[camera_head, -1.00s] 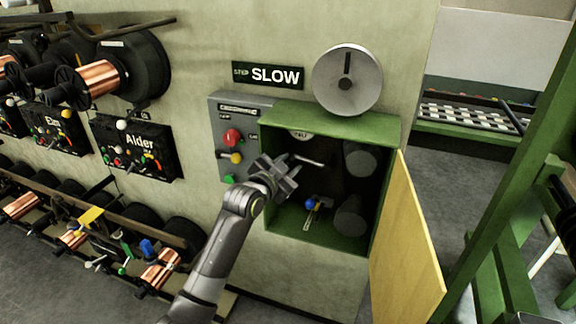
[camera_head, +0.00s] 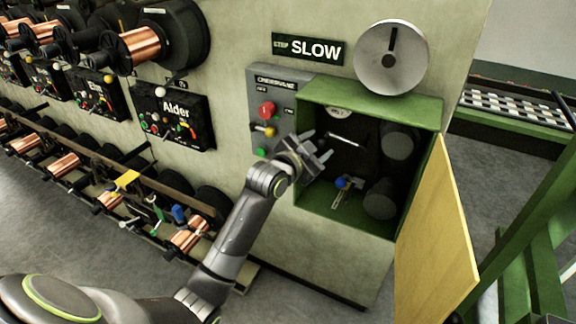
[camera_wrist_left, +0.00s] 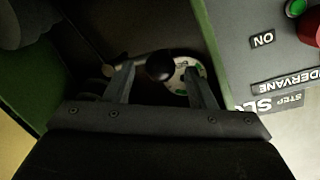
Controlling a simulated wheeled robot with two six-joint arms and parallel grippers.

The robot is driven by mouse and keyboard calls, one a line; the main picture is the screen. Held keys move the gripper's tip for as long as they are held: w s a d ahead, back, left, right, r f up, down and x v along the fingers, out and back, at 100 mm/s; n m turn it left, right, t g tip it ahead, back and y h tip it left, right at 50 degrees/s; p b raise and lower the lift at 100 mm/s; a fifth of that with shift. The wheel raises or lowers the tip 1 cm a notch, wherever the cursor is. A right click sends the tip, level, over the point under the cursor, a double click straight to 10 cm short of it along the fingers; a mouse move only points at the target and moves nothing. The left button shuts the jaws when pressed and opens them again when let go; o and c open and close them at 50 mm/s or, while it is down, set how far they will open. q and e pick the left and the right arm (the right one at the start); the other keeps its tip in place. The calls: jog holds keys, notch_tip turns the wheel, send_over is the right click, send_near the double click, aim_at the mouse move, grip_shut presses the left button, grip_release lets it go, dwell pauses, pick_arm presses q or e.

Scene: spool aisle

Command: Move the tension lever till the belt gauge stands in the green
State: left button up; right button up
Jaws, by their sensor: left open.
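My left gripper (camera_head: 318,146) is open at the left side of the mouth of an open green box (camera_head: 372,106) on the wall. In the left wrist view, a dark ball knob (camera_wrist_left: 160,66) shows between the two open fingers (camera_wrist_left: 160,72), with a gap on each side. A pale metal rod (camera_head: 345,139) shows inside the box near the fingertips. A round white gauge (camera_head: 338,112) sits behind, partly cut off by the box top; in the left wrist view its face (camera_wrist_left: 183,82) has green parts, but I cannot read the needle. A blue-knobbed lever (camera_head: 341,183) stands lower in the box.
The box's yellow door (camera_head: 436,235) hangs open on the right. A grey switch panel (camera_head: 283,83) with red, yellow and green controls is left of the box. A round disc (camera_head: 391,58) and a SLOW sign (camera_head: 309,48) are above. Wire spools (camera_head: 140,46) line the left wall.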

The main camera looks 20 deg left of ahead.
pick_arm(q)
jog(key=b+v, duration=0.1)
jog(key=v, duration=1.3)
jog(key=shift+s, duration=0.3)
